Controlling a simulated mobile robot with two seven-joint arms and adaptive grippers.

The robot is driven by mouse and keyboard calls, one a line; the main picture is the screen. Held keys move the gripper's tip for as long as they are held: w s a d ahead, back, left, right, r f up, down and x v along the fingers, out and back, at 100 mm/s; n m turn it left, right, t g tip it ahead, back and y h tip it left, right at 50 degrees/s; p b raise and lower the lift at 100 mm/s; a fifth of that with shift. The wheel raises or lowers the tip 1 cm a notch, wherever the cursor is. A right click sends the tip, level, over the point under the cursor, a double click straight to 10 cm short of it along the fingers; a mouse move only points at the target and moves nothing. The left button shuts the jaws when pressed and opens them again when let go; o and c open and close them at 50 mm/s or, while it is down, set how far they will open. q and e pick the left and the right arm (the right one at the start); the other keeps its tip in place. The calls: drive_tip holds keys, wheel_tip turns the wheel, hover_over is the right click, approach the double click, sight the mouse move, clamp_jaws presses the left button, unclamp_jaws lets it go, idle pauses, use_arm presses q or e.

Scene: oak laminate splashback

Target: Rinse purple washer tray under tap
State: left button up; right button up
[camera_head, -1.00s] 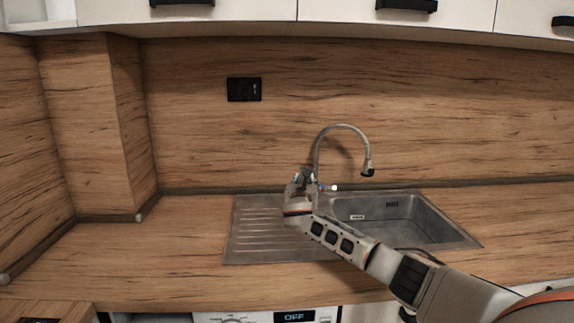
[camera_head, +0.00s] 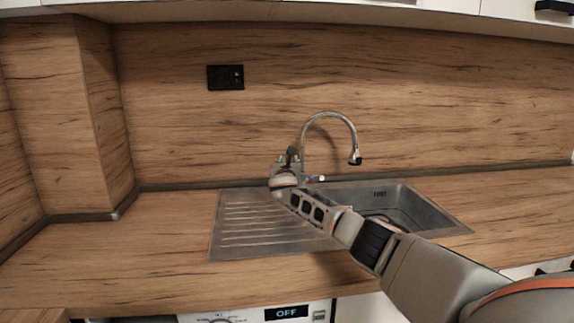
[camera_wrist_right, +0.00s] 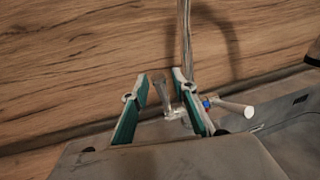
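The steel tap (camera_head: 338,115) stands behind the sink, its curved spout ending over the basin. Its side handle (camera_head: 316,179) points right and shows a blue mark in the right wrist view (camera_wrist_right: 235,108). My right gripper (camera_head: 290,157) is beside the tap base, on its left. In the right wrist view my right gripper (camera_wrist_right: 159,75) has its two green-sided fingers apart, with a metal part of the tap showing between them; I cannot tell whether they touch it. No water shows. I cannot make out a purple washer tray; my right arm hides part of the basin. My left gripper is out of view.
The steel sink has a ribbed drainboard (camera_head: 235,240) on the left and a basin (camera_head: 425,205) on the right. The wooden counter (camera_head: 130,260) is clear to the left. A washing machine (camera_head: 240,318) reading OFF is below. A black socket (camera_head: 225,77) is on the splashback.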

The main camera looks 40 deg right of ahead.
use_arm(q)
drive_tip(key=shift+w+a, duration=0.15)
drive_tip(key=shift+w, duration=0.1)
use_arm(e)
drive_tip(key=shift+w+d+r, duration=0.1)
drive_tip(key=shift+w+d, duration=0.05)
